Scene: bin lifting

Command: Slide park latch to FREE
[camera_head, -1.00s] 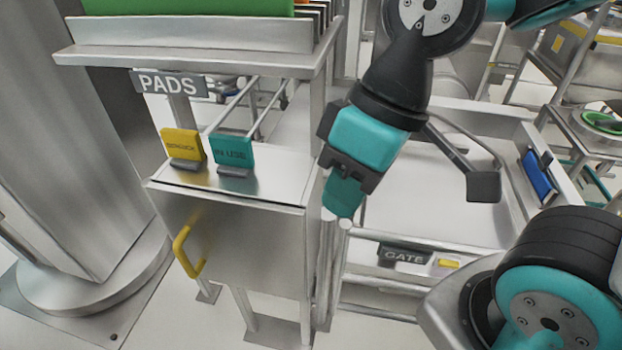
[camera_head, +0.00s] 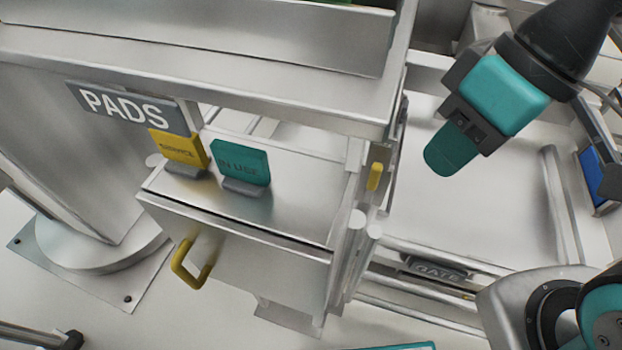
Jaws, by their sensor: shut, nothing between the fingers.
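My gripper (camera_head: 448,158) is at the upper right, teal and black, with its teal fingers shut and empty. It points down and left above the pale tray-like surface at the right. A small yellow tab (camera_head: 375,177) stands on the side of the metal cabinet, left of my gripper and apart from it. I cannot tell whether this tab is the park latch. No FREE or PARK lettering is readable in view.
The metal cabinet (camera_head: 285,207) carries a yellow SERVICE tag (camera_head: 180,147), a teal IN USE tag (camera_head: 240,162) and a yellow handle (camera_head: 190,265). A PADS sign (camera_head: 125,106) hangs above. A GATE label (camera_head: 436,269) is low right. A blue item (camera_head: 597,176) is at the right edge.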

